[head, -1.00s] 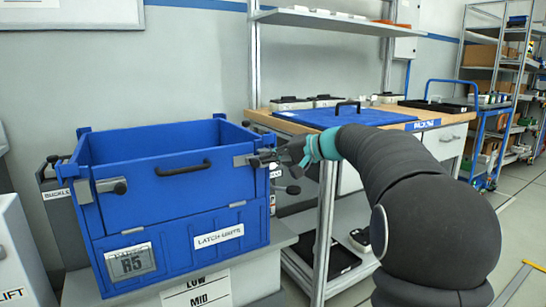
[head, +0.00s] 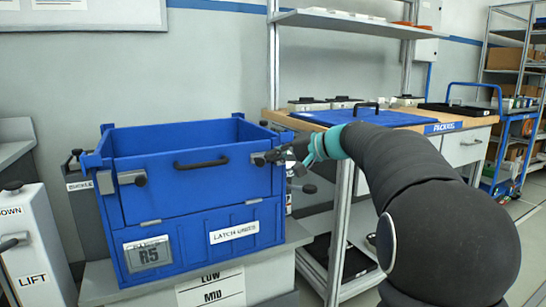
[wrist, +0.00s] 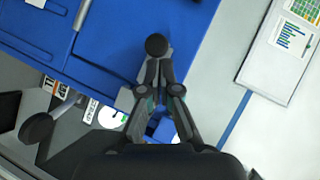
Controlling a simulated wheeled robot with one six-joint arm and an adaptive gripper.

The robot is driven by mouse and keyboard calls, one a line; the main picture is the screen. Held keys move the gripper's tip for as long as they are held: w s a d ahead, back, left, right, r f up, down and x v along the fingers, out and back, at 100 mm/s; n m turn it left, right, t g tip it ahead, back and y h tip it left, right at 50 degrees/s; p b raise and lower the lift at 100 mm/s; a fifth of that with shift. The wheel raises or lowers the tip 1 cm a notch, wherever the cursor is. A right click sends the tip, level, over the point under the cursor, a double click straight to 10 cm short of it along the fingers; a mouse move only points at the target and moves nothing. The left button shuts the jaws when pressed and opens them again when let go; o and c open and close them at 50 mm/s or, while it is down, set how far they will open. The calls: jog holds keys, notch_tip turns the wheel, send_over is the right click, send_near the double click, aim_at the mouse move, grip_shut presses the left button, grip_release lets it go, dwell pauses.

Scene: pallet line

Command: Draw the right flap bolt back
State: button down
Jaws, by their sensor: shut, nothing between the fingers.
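The blue crate (head: 120,145) stands on a grey stand, its front flap upright with a black handle (head: 200,163). The right flap bolt (head: 259,160) sits at the flap's upper right corner, partly hidden by my gripper. The left flap bolt (head: 128,179), with a black knob, is at the upper left corner. My gripper (head: 280,156) is at the right bolt. In the wrist view my gripper (wrist: 158,68) has its fingers closed together, with a round black knob (wrist: 156,45) right at the fingertips. I cannot tell whether they touch it.
A workbench with a blue lid (head: 350,117) and a shelf upright stands close behind my arm on the right. A grey LIFT box (head: 35,240) is at the left. A black-knobbed lever (wrist: 38,128) shows below the crate in the wrist view. A blue trolley stands farther right.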

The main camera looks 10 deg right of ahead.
jog(key=w+d+p+v, duration=0.1)
jog(key=v, duration=1.1)
jog(key=shift+w+d+r, duration=0.2)
jog(key=shift+d+r, duration=0.15)
